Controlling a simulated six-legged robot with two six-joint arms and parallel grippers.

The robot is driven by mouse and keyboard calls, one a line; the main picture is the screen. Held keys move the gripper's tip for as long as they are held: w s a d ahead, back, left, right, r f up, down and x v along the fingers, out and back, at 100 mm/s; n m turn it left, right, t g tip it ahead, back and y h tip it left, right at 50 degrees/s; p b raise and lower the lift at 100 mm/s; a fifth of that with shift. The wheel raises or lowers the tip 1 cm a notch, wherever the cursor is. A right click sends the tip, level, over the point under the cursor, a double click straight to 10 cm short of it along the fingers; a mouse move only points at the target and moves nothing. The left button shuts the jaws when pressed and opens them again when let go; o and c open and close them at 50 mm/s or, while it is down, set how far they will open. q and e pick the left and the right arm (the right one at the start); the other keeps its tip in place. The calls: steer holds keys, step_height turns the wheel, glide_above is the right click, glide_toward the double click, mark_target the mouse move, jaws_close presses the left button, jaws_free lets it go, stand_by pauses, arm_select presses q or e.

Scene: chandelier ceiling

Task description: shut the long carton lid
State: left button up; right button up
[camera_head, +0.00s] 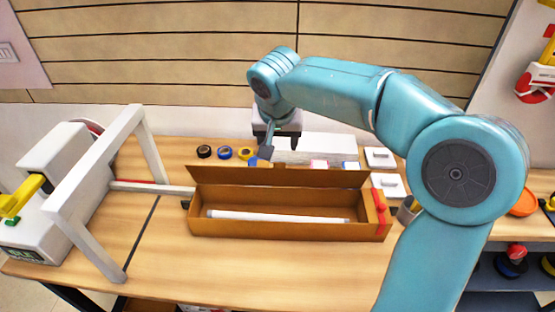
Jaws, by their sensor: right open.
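The long brown carton (290,232) lies on the wooden table, its length running left to right. Its lid (285,177) stands up along the far edge, so the carton is open. A white tube (275,216) lies inside. My right gripper (267,155) is open and empty, pointing down just behind the raised lid, left of its middle. The lower ends of its fingers are close to the lid's top edge; I cannot tell whether they touch it. My left gripper is not in view.
Rolls of black, blue and yellow tape (225,153) lie behind the carton. A white frame (107,180) and a grey machine (65,185) stand at the left. A red clip-like piece (379,198) sits on the carton's right end. The table in front is clear.

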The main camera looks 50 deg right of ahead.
mark_target(279, 163)
steer(key=x, duration=1.1)
steer(key=shift+s+d+p, duration=0.1)
steer(key=shift+s+p, duration=0.05)
steer(key=shift+p, duration=0.2)
steer(key=shift+r, duration=0.1)
jaws_close()
